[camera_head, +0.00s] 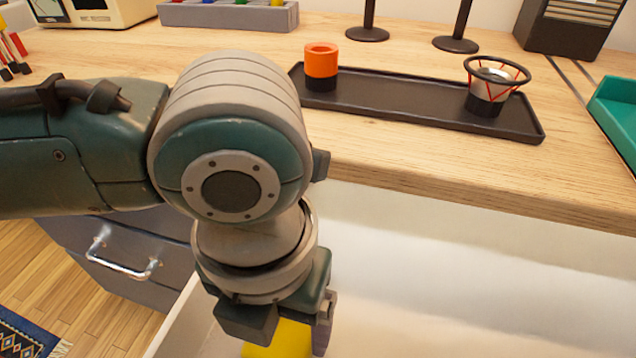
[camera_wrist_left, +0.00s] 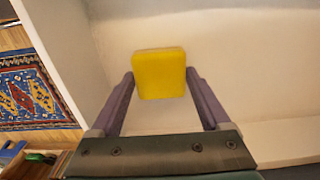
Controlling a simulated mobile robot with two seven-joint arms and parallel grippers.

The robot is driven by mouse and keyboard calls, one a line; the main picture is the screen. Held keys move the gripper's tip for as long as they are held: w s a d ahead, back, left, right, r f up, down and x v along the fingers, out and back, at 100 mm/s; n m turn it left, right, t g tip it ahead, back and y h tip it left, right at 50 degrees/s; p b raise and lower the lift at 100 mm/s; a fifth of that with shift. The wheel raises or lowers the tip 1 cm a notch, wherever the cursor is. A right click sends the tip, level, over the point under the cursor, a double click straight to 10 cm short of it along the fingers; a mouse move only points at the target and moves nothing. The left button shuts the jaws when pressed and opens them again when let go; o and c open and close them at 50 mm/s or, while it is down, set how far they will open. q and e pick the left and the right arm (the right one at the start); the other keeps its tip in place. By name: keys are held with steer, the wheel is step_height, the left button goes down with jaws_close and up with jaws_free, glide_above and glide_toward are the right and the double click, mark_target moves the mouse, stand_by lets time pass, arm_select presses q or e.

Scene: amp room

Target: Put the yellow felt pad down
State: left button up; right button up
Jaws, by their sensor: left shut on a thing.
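The yellow felt pad (camera_head: 280,341) shows partly at the bottom of the head view, below my left gripper (camera_head: 287,325), which is shut on it. In the left wrist view the pad (camera_wrist_left: 160,74) is a yellow square with rounded corners between the two purple fingertips of my left gripper (camera_wrist_left: 160,80). The pad is over the pale interior of an open drawer (camera_head: 450,290) below the counter. I cannot tell how high it is above the drawer floor. My right gripper is not in view.
The wooden counter (camera_head: 400,165) edge runs above the drawer. On it stands a dark tray (camera_head: 400,101) with an orange-topped cylinder (camera_head: 321,62) and a wire-rimmed cup (camera_head: 493,82). A green case (camera_head: 615,115) is at right. A grey drawer front (camera_head: 140,250) with a handle is at left.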

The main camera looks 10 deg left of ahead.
mark_target(282, 331)
arm_select(q)
steer(key=o, duration=1)
steer(key=shift+f, duration=0.1)
steer(key=shift+o, duration=0.2)
step_height(282, 331, up, 12)
steer(key=p, duration=0.4)
steer(key=s+d+n+t+h, duration=0.1)
steer(key=s+d+n+h, duration=0.4)
steer(key=n, duration=0.6)
steer(key=s+a+f+n+t+y, duration=0.1)
steer(key=a+f+n+y, duration=0.1)
steer(key=a+n, duration=0.5)
steer(key=s+a+f+n+t+y, duration=0.1)
steer(key=a+n, duration=0.7)
steer(key=n, duration=0.8)
steer(key=shift+s+a+f+n+t+y, duration=0.3)
steer(key=shift+s+f+y, duration=0.2)
steer(key=shift+y, duration=0.4)
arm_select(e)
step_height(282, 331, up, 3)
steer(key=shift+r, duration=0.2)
